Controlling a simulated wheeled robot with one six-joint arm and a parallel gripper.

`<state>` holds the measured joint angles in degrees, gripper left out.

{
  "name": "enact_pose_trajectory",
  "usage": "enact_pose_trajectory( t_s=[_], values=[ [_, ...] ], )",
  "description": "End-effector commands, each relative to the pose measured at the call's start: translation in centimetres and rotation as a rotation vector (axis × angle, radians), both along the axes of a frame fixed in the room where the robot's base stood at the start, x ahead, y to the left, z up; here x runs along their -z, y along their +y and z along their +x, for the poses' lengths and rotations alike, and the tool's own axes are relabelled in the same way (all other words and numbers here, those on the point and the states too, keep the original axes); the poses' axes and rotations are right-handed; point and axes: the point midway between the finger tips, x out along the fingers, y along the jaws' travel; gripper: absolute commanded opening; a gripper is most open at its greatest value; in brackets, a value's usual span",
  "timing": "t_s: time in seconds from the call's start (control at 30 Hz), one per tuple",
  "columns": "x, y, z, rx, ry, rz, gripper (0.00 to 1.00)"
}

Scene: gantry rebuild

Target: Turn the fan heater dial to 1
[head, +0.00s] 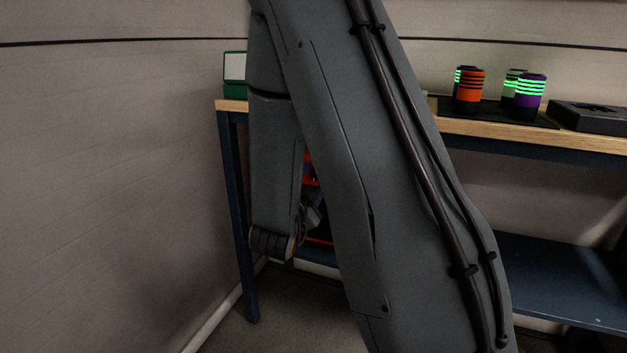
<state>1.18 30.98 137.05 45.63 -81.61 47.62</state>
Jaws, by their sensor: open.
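An orange-red thing (310,168) shows in the narrow gap between my arm links, at the lower shelf of the bench. It may be the fan heater, but my arm hides most of it. Its dial cannot be made out. A small grey part of what looks like my gripper (313,216) shows in the same gap, in front of the orange-red thing. My gripper is open, and its fingertips are mostly hidden. Whether it touches anything cannot be told.
A wood-topped bench (590,139) with dark blue legs stands behind my arm. On it are several striped canisters (469,92), a dark tray (590,117) and a green box (235,88). The blue lower shelf (560,277) is bare at right. A wall (110,180) closes the left.

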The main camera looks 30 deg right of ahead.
Motion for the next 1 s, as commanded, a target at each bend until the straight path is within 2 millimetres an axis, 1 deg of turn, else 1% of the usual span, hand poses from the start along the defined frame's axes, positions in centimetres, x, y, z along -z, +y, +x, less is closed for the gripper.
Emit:
enact_pose_trajectory(
  t_s=[0.1, 0.2, 0.47, 0.5, 0.67, 0.7, 0.73, 1.0],
  values=[
    [0.05, -0.93, 0.84, 0.001, -0.001, 0.0, 0.47],
    [0.02, -1.24, 1.22, 0.0, 0.0, 0.0, 0.47],
    [0.0, -1.33, 1.33, -0.002, 0.001, 0.0, 0.47],
    [0.01, -1.33, 1.33, -0.002, 0.001, 0.0, 0.44],
    [0.01, -1.32, 1.32, -0.002, 0.001, 0.0, 0.17],
    [0.02, -1.33, 1.32, -0.002, 0.001, 0.0, 0.1],
    [0.02, -1.32, 1.31, -0.002, 0.001, 0.0, 0.07],
    [-0.02, -1.32, 1.27, -0.002, 0.023, -0.016, 0.07]
  ],
)
